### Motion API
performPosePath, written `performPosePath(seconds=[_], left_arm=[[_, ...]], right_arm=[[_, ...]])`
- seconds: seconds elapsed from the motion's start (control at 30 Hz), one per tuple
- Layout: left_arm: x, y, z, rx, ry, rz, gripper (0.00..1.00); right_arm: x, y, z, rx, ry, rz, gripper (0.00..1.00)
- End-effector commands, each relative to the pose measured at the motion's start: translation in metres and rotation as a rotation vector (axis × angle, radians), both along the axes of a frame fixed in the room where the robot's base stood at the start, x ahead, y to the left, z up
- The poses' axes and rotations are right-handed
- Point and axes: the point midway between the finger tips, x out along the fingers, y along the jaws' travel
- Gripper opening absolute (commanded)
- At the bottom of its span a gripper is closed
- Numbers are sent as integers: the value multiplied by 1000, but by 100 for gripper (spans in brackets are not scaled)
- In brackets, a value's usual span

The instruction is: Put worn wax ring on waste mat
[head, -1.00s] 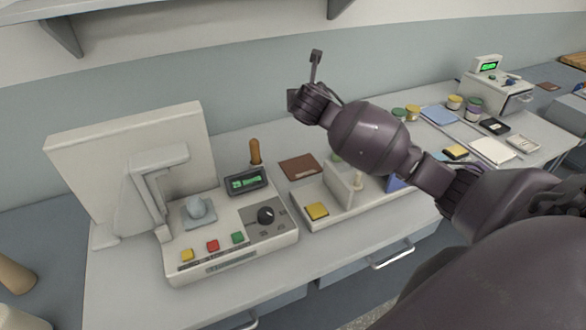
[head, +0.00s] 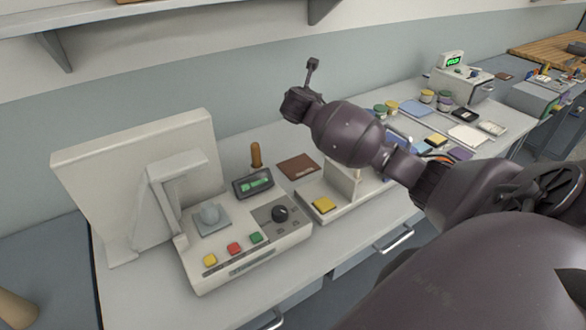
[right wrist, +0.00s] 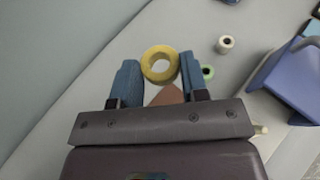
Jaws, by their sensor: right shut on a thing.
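The yellow wax ring (right wrist: 146,64) is between the blue fingertips of my right gripper (right wrist: 161,72) in the right wrist view. The fingers are shut on its two sides. A brown mat (head: 297,166) lies flat on the bench behind the yellow-button tray in the head view. Part of a brown surface (right wrist: 168,97) shows below the ring in the wrist view. In the head view my right arm reaches in from the right and its gripper fingers cannot be made out. My left gripper is not in view.
A white machine (head: 240,262) with coloured buttons stands at the left, with a tall panel (head: 130,180) behind it. A pale tray (head: 330,212) sits beside it. A blue holder (right wrist: 285,80) and a small white spool (right wrist: 225,44) show in the wrist view.

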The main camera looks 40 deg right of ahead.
Motion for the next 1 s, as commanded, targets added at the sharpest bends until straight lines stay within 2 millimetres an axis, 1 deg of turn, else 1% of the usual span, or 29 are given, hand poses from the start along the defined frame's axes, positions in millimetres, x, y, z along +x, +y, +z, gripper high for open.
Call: performPosePath(seconds=[0.17,0.27,0.8,0.9,1.0], left_arm=[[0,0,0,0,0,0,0],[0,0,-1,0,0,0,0],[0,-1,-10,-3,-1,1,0],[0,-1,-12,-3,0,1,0],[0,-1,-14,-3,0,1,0]], right_arm=[[-2,-4,-8,-1,2,-26,19],[-3,-4,-22,1,3,-35,19],[-3,-4,-137,1,4,-35,19],[-3,-4,-151,0,4,-33,19],[-3,-4,-160,0,1,-32,19]])
